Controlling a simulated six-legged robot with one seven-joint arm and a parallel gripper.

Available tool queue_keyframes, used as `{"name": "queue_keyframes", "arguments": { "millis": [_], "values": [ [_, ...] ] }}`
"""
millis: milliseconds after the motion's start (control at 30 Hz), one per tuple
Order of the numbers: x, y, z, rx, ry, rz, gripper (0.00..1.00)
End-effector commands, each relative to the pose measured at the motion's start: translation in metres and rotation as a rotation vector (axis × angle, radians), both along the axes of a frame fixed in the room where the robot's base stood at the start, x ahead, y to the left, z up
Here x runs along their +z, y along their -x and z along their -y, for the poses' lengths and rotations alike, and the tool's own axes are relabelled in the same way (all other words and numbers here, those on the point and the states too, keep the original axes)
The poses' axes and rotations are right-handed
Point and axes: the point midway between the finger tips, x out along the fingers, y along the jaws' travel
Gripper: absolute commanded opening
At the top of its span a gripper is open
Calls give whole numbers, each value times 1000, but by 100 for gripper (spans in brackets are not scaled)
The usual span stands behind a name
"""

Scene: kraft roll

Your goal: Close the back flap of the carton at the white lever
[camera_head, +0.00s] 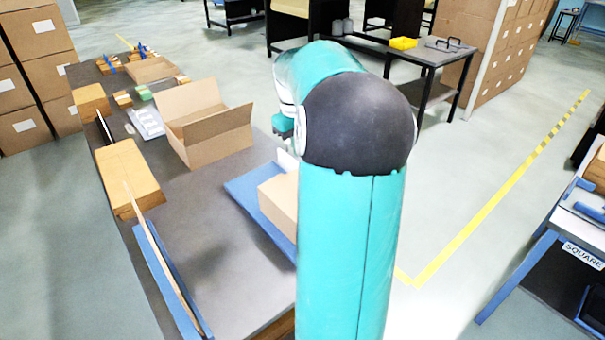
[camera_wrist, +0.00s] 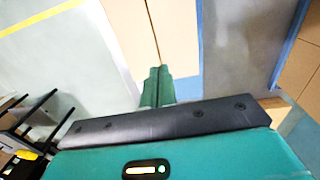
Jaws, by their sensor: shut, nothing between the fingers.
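A tan carton (camera_head: 281,203) sits on a blue board at the right side of the dark table, partly hidden behind my arm. A small white piece (camera_head: 287,160) shows at its far edge; I cannot tell if it is the white lever. In the wrist view, tan carton panels (camera_wrist: 178,30) meet at a dark seam. My gripper (camera_wrist: 156,72) is shut and empty, its green fingertips together over the panels near the seam. Whether they touch the cardboard is unclear. The head view hides the fingertips and most of the carton, including its back flap.
An open carton (camera_head: 212,145) with raised flaps stands farther left on the table (camera_head: 215,225). The blue board (camera_head: 250,190) lies beside the near carton.

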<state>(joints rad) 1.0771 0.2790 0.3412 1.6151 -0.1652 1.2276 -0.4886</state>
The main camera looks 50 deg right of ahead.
Motion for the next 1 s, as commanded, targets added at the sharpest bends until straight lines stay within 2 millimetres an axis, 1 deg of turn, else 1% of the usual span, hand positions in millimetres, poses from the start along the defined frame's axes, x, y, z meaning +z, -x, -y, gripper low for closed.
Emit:
{"name": "queue_keyframes", "arguments": {
  "millis": [167,600,700,833,1000],
  "values": [
    [-18,1,1,-1,-2,-6,0],
    [-103,3,7,1,-4,-4,0],
    [-119,3,9,-1,-4,-3,0],
    [-133,3,10,0,-3,-3,0],
    [-139,2,10,0,0,-1,0]
  ]
}}
